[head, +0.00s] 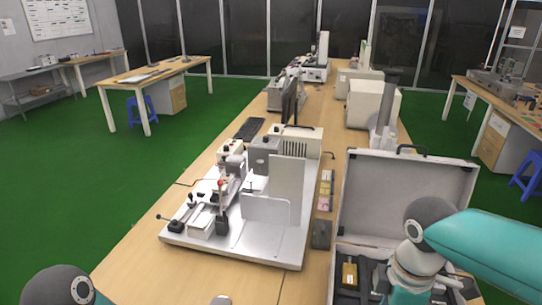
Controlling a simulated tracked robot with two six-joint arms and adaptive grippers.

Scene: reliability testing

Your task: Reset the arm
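A white bench-top testing device (240,210) stands on the wooden table, with clear guard plates on its right side. A lever arm with a black end (173,227) sticks out at its front left, and a small red knob (222,183) shows near its middle. I cannot tell which part is the task's arm. My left arm shows only as a dark joint at the bottom left edge, with its gripper out of view. My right arm comes in from the right over the open case, and its wrist runs off the bottom edge. Its gripper is not visible.
An open grey case (405,190) with its lid up stands right of the device, partly hidden by my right arm. A yellow item (349,274) lies inside. The table's front left is clear.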

